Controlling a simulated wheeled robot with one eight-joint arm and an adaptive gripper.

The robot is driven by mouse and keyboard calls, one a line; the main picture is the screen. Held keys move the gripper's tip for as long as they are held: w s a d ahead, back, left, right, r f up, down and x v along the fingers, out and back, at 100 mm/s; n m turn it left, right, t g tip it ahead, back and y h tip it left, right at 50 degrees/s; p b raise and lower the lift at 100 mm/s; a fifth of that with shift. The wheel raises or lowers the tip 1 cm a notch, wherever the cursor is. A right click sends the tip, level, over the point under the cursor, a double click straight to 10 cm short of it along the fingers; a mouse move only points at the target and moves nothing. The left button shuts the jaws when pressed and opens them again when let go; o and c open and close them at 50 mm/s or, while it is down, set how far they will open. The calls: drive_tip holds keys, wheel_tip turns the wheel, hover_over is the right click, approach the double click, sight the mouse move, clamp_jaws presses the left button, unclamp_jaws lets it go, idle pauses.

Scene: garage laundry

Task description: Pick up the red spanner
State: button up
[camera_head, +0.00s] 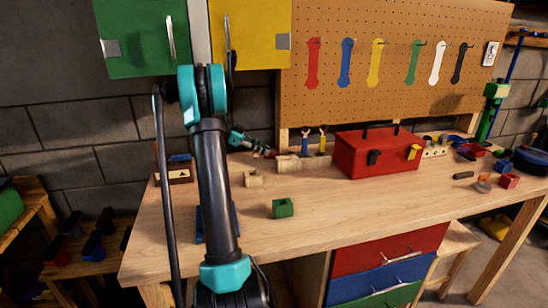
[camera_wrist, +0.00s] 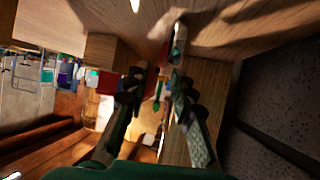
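A red spanner shape (camera_head: 313,62) is at the left end of a row of coloured spanner shapes on the pegboard; I cannot tell whether it is a real tool or a painted outline. My gripper (camera_head: 262,150) is low over the back of the workbench, left of the red toolbox, and well below that shape. In the wrist view my gripper (camera_wrist: 158,76) has its two fingers apart. A small red piece (camera_wrist: 164,51) shows near the fingertips, beside a pale grey piece (camera_wrist: 179,41). I cannot tell whether the red piece is the spanner, or whether the fingers touch it.
A blue tool (camera_head: 305,143) and a yellow tool (camera_head: 322,141) stand upright at a wooden block (camera_head: 289,164). The red toolbox (camera_head: 376,155) is to their right. A green block (camera_head: 283,208) sits in front. The bench's front middle is clear.

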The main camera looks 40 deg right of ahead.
sight(273, 154)
drive_tip(key=shift+x, duration=2.6)
drive_tip(key=shift+w+f, duration=0.1)
drive_tip(key=shift+w, duration=0.05)
clamp_jaws()
